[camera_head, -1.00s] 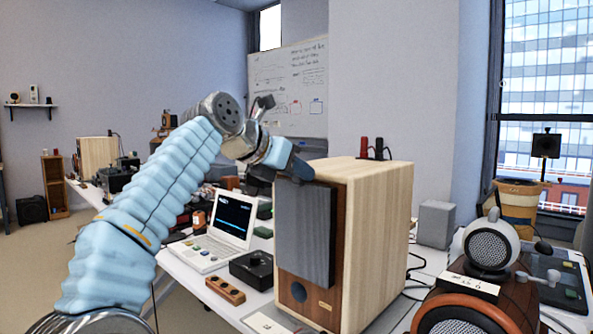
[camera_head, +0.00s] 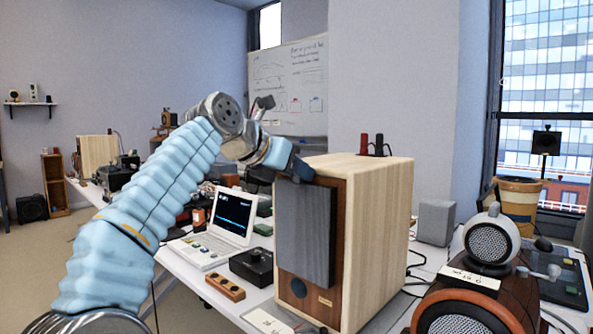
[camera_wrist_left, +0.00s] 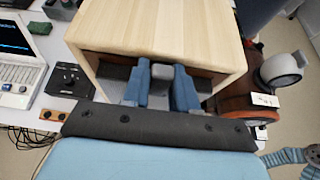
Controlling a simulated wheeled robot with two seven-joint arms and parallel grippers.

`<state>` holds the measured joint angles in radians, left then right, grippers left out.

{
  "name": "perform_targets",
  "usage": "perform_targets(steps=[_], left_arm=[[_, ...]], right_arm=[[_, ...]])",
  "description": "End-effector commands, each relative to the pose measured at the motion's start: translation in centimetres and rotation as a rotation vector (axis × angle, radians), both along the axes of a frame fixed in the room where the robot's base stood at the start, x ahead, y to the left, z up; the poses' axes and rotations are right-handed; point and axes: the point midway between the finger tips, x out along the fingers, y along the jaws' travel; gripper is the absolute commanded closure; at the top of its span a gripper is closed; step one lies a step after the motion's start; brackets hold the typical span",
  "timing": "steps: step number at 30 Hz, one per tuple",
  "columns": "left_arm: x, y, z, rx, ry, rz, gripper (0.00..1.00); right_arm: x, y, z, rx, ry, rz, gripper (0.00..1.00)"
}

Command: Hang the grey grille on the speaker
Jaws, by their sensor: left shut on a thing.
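The grey grille (camera_head: 305,232) is a flat dark panel hanging upright before the front of the wooden speaker (camera_head: 380,235). It covers most of that front; the round port and label below stay visible. I cannot tell whether the grille touches the speaker. My left gripper (camera_head: 300,168) is shut on the grille's top edge, near the speaker's top front edge. In the left wrist view, its blue fingers (camera_wrist_left: 160,92) lie before the speaker's front, below its pale top (camera_wrist_left: 160,35); the grille is hard to make out there. My right gripper is not in view.
A white laptop (camera_head: 222,225), a black knob box (camera_head: 252,266) and a wooden block with sockets (camera_head: 225,287) lie left of the speaker. A round white-and-brown speaker (camera_head: 490,243) stands at right. A grey box (camera_head: 436,222) stands behind.

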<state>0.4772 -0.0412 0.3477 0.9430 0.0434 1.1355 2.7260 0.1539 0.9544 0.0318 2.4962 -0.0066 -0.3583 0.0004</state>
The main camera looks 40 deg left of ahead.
Motion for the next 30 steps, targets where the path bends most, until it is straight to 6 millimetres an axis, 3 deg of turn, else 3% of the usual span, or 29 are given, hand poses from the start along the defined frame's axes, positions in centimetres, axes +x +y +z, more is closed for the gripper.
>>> perform_targets(steps=[7, 8, 13, 23, 30], left_arm=[[0.0, 0.0, -0.3, 0.0, 0.0, 0.0, 1.0], [0.0, 0.0, -0.2, 0.0, 0.0, 0.0, 0.68], [0.0, 0.0, -0.2, 0.0, 0.0, 0.0, 0.43], [-0.3, 0.0, -0.1, 0.001, 0.001, 0.001, 0.43], [-4.0, 0.4, 2.0, 0.002, -0.001, 0.004, 0.43]], right_arm=[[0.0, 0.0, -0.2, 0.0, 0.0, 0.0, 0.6], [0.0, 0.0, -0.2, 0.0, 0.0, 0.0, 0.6], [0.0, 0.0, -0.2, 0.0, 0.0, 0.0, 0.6], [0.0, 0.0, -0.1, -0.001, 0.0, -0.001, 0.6], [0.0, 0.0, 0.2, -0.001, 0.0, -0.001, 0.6]])
